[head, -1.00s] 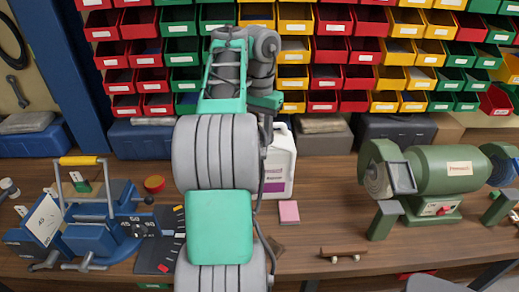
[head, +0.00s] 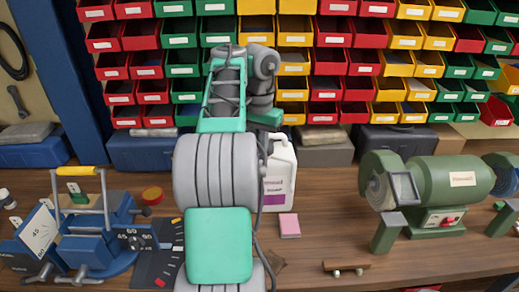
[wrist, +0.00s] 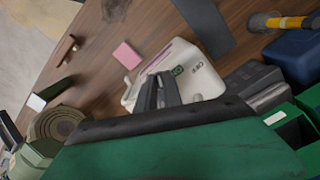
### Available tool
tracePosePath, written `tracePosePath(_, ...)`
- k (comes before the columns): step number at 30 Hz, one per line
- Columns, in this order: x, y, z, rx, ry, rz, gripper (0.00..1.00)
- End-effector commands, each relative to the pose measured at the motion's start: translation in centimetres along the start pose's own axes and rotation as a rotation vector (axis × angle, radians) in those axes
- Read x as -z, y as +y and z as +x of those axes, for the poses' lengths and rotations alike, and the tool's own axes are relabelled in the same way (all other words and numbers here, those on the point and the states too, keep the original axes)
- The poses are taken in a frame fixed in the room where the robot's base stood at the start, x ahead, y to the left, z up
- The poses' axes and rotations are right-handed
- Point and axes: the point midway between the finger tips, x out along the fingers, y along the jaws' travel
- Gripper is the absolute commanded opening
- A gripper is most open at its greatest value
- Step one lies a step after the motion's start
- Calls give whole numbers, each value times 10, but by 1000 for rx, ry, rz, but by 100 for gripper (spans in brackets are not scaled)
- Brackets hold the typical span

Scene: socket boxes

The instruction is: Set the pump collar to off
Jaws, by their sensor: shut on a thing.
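A white bottle (head: 283,167) with a purple label stands upright on the bench, partly hidden behind my arm in the head view. In the wrist view I look down on the white bottle (wrist: 205,84), which has an "OFF" mark and a small green mark on its top. My gripper (wrist: 157,92) has its dark fingers close together over the bottle's top, shut on the pump collar. The collar itself is mostly hidden by the fingers, so its setting cannot be read. My gripper is hidden behind my arm in the head view.
A pink pad (head: 289,225) lies in front of the bottle. A green bench grinder (head: 440,190) stands right, a blue mitre-scaled device (head: 95,235) left. A small wooden piece (head: 345,266) lies in front. Bins (head: 290,60) fill the back wall.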

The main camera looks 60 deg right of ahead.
Motion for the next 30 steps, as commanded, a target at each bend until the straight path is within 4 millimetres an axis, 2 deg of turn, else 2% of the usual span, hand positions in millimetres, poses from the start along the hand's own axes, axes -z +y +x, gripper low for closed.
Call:
tracePosePath(17,0,-3,0,0,0,66,0)
tracePosePath(30,3,-16,0,-1,-1,405,0)
